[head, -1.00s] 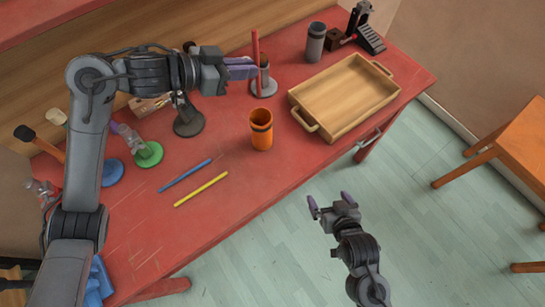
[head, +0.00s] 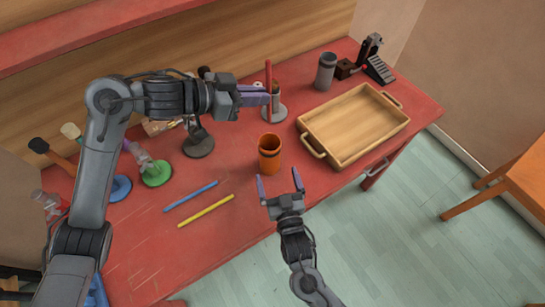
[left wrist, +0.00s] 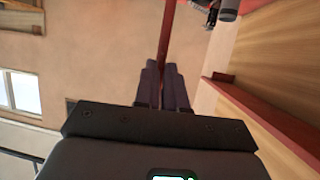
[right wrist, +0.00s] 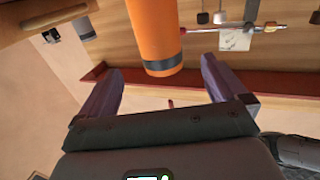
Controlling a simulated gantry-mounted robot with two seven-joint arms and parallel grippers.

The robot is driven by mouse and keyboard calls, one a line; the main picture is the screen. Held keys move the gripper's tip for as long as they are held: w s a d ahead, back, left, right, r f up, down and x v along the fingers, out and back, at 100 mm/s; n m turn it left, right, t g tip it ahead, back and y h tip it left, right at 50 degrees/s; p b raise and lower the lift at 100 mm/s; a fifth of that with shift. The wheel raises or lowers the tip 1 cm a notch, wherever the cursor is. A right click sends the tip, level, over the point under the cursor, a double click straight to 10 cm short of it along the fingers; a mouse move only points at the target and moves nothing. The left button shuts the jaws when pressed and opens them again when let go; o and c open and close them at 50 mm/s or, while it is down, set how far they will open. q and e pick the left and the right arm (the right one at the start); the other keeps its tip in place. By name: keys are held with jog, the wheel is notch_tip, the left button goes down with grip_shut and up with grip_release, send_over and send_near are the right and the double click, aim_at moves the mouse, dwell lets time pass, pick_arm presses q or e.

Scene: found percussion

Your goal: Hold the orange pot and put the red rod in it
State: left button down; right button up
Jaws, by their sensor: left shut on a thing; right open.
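The orange pot (head: 270,155) stands upright on the red table, its open mouth up and a dark band near its rim. My left gripper (head: 262,97) is shut on the red rod (head: 268,75) and holds it upright behind the pot. The rod also shows between the fingers in the left wrist view (left wrist: 167,40). My right gripper (head: 279,186) is open in front of the pot, fingers pointing toward it. In the right wrist view the pot (right wrist: 153,30) appears ahead, between and beyond the open fingers (right wrist: 163,90), with no visible contact.
A wooden tray (head: 312,146) is right of the pot. A blue rod (head: 191,196) and a yellow rod (head: 206,210) lie at the left. A grey cylinder (head: 326,72) and a pedal device (head: 376,62) stand behind. Several round-based stands are at the left.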

aim_at(272, 159)
jog(key=x, duration=1)
jog(key=c, duration=1.2)
